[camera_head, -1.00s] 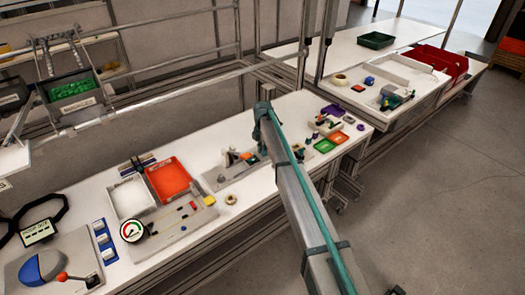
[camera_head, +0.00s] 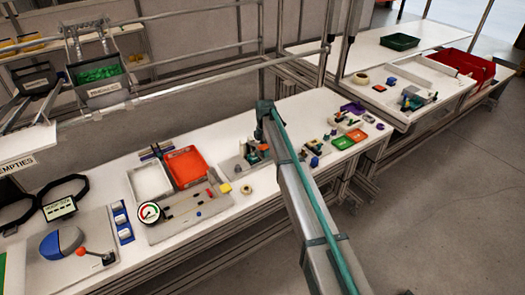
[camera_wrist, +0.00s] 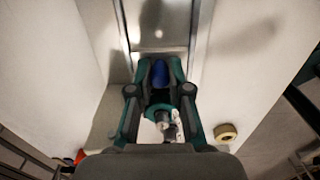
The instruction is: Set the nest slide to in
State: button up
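No part can be surely told as the nest slide. In the head view a grey fixture plate (camera_head: 232,169) carries small white, dark and orange parts. My arm covers its right side. In the wrist view my gripper (camera_wrist: 160,91) has its two dark-tipped teal fingers apart. A rounded blue piece (camera_wrist: 160,73) shows between and just beyond the tips; contact with it cannot be told. Below it, between the fingers, are a teal ring-like part and light and dark small parts. A pale surface with two long parallel edges lies beyond.
A red tray (camera_head: 186,167), a white tray (camera_head: 150,181) and a gauge (camera_head: 149,212) stand left. A blue-and-grey dome with a red-knobbed lever (camera_head: 82,249) is farther left.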

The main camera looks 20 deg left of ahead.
jog(key=o, duration=0.4)
jog(key=shift+s+a, duration=0.2)
jog(key=shift+s, duration=0.05)
jog(key=shift+w, duration=0.1)
jog(key=shift+r, duration=0.45)
notch_tip(320, 180, up, 11)
jog(key=shift+r, duration=0.1)
